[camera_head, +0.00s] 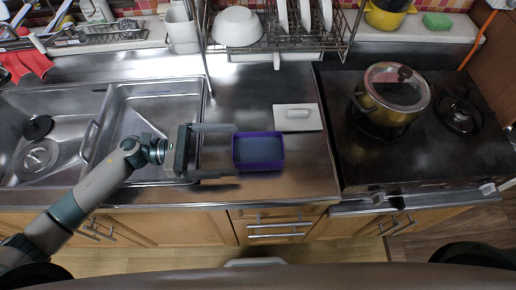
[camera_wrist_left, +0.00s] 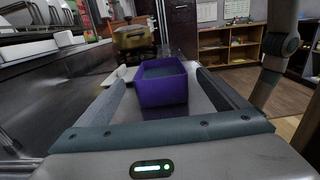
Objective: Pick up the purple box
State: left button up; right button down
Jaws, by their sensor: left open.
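The purple box (camera_head: 258,163) sits on the steel counter (camera_head: 234,100), between the sink and the stove. It is an open-topped box with a grey-blue inside. My left gripper (camera_head: 212,152) comes in from the left with its jaws pointing right towards the box. It is open, one finger on the far side and one on the near side, with the tips close to the box's left edge. In the left wrist view the purple box (camera_wrist_left: 163,88) stands between and just ahead of the two fingers. Whether they touch it I cannot tell. My right gripper does not show.
A white board with a handle (camera_head: 298,116) lies behind the box to the right. A yellow pot with a glass lid (camera_head: 391,97) stands on the stove (camera_head: 420,155). The sink (camera_head: 137,110) is left, and a dish rack (camera_head: 335,38) with a white bowl (camera_head: 237,27) is behind.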

aim_at(250, 156)
pick_arm(q)
jog(key=shift+d, duration=0.25)
jog(key=shift+d+p, duration=0.3)
jog(key=shift+d, duration=0.15)
jog(key=d+p, duration=0.2)
jog(key=d, duration=0.2)
jog(key=shift+d+r, duration=0.1)
jog(key=shift+d, duration=0.4)
jog(key=c, duration=1.6)
